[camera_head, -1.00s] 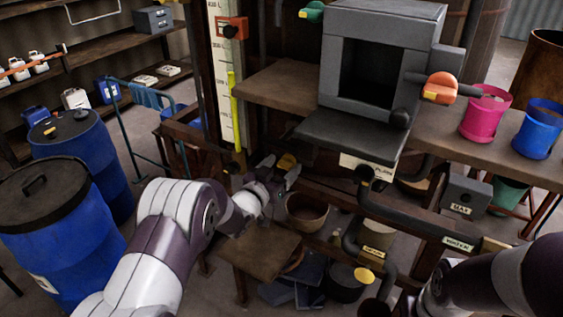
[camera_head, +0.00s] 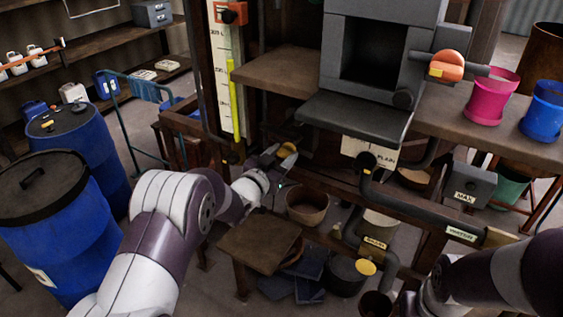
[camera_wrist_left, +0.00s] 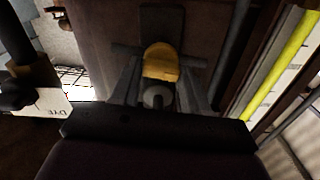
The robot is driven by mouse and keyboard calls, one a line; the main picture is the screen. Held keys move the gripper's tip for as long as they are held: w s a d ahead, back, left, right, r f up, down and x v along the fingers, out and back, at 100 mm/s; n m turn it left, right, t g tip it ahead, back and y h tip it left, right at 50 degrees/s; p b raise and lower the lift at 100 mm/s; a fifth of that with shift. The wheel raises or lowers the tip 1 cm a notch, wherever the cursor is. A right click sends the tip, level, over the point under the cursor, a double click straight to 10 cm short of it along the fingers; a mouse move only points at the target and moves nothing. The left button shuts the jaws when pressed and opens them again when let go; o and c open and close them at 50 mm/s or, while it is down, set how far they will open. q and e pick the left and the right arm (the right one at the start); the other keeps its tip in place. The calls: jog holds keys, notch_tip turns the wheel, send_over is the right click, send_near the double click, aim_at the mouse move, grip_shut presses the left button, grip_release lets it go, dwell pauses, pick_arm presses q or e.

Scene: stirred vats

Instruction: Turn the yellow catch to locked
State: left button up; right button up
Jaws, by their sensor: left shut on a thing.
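The yellow catch (camera_head: 287,148) is a small rounded yellow piece low on the wooden frame, below the grey box's shelf in the head view. In the left wrist view the yellow catch (camera_wrist_left: 160,63) lies between the two fingers, with a round grey knob in front of it. My left gripper (camera_head: 278,158) is at the catch and shut on it. In the left wrist view the left gripper (camera_wrist_left: 160,78) has a finger on each side of the catch. The gripper partly hides the catch's mount. Part of my right arm shows at the lower right, but its gripper does not show.
A grey box (camera_head: 378,60) with a protruding shelf stands above and right of the catch. Dark pipes (camera_head: 405,205) run below it. A bowl (camera_head: 307,205) and a small wooden table (camera_head: 260,243) are under my left gripper. Blue drums (camera_head: 62,225) stand left.

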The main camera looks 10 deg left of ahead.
pick_arm(q)
jog(key=m+b, duration=0.4)
jog(key=b, duration=0.2)
jog(key=m+b, duration=0.5)
jog(key=b, duration=0.2)
jog(key=f+m+b, duration=0.1)
jog(key=m+b, duration=0.3)
jog(key=b, duration=0.3)
jog(key=shift+s+d, duration=0.1)
jog(key=shift+d, duration=0.1)
jog(key=shift+r+m+b, duration=0.15)
jog(key=shift+m+b, duration=1.5)
jog(key=shift+m, duration=0.05)
jog(key=o, duration=1.1)
jog(key=shift+c, duration=0.2)
jog(key=b+v, duration=0.2)
jog(key=v, duration=1)
jog(key=shift+s, duration=0.35)
jog(key=shift+a, duration=0.15)
